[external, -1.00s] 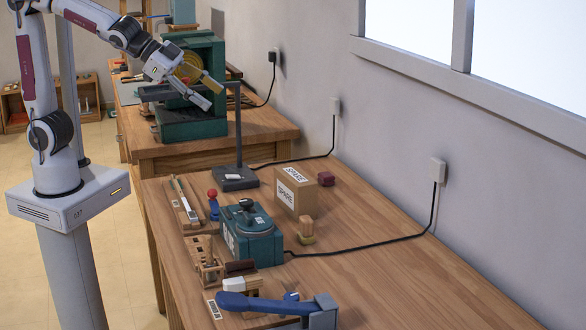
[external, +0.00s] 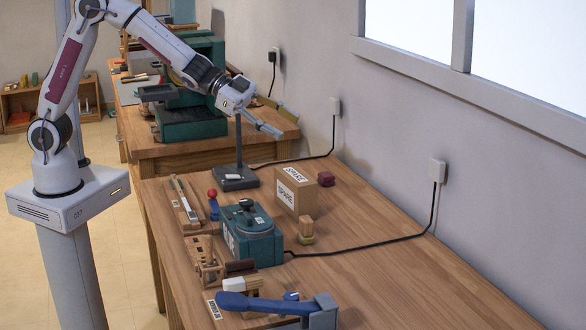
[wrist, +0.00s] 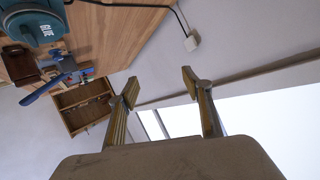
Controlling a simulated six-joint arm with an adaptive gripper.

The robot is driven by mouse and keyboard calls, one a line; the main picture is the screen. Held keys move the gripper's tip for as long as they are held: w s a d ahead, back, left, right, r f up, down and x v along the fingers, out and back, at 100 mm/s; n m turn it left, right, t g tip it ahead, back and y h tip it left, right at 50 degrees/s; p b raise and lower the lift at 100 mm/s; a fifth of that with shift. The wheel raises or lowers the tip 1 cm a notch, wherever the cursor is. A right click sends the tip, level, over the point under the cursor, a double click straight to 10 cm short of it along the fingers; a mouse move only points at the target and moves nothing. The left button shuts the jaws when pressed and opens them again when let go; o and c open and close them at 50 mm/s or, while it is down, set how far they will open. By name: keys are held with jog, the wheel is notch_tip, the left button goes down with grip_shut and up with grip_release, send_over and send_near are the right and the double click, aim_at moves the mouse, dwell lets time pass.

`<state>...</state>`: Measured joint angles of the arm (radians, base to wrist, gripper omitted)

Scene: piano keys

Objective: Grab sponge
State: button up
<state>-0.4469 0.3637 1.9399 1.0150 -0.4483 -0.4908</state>
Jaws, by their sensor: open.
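No thing is clearly recognisable as a sponge. A small tan block on a yellow-green base (external: 306,238) stands right of the teal glue machine, and a small dark red block (external: 326,178) lies behind the carton; I cannot tell if either is the sponge. My gripper (external: 275,118) is open and empty, high above the far part of the near bench, close to the wall. In the wrist view its two fingers (wrist: 160,88) are spread apart with nothing between them, facing the wall and window.
The near bench (external: 420,290) holds the teal glue machine (external: 250,238), a SPARE carton (external: 296,192), a black stand (external: 237,178) below my gripper, and a blue-handled tool (external: 262,303). A cord runs to a wall socket (external: 438,171). The bench's right side is clear.

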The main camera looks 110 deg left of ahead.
notch_tip(320, 180, down, 14)
jog(key=w+m+h, duration=0.1)
jog(key=m+h, duration=0.1)
jog(key=h, duration=0.4)
jog(key=shift+f+g, duration=0.2)
jog(key=shift+g, duration=0.1)
jog(key=shift+a, duration=0.1)
send_near(302, 223)
jog(key=f, duration=0.1)
jog(key=a+f, duration=0.1)
jog(key=shift+w+a+f, duration=0.25)
jog(key=shift+w+f, duration=0.1)
jog(key=shift+w, duration=0.05)
jog(key=shift+w+f, duration=0.1)
jog(key=shift+f, duration=0.15)
jog(key=shift+w+d+r, duration=0.1)
jog(key=shift+w+d, duration=0.1)
jog(key=shift+w, duration=0.35)
jog(key=shift+w, duration=0.1)
jog(key=shift+x, duration=3)
